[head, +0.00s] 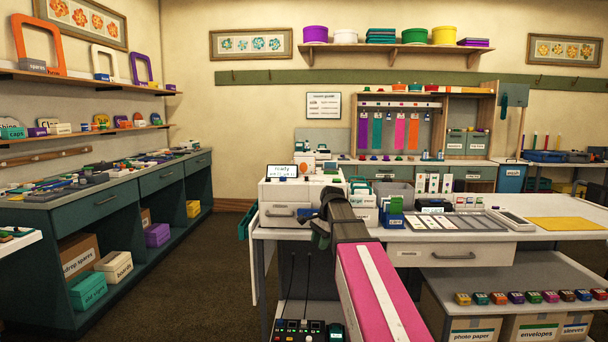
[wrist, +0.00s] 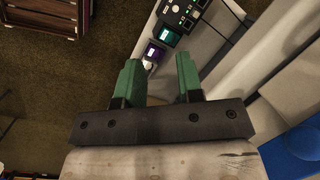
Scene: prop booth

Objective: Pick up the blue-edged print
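I cannot make out a blue-edged print for certain in either view. In the head view, several small upright white cards (head: 433,184) stand on the white worktable, but their edge colours are too small to tell. A blue holder (head: 393,219) stands just left of them. My gripper (wrist: 158,68) shows in the wrist view with its two green fingers apart and nothing between them. It points down past the floor and a dark control panel. In the head view my arm reaches forward to the worktable's left end, and the fingers are hard to make out there.
A white printer-like machine (head: 300,193) with a "ready" screen (head: 282,171) stands at the worktable's left end. A grey slotted tray (head: 447,223) and a yellow mat (head: 552,224) lie to the right. A control panel (head: 300,330) with lit buttons sits low in front. Floor at left is clear.

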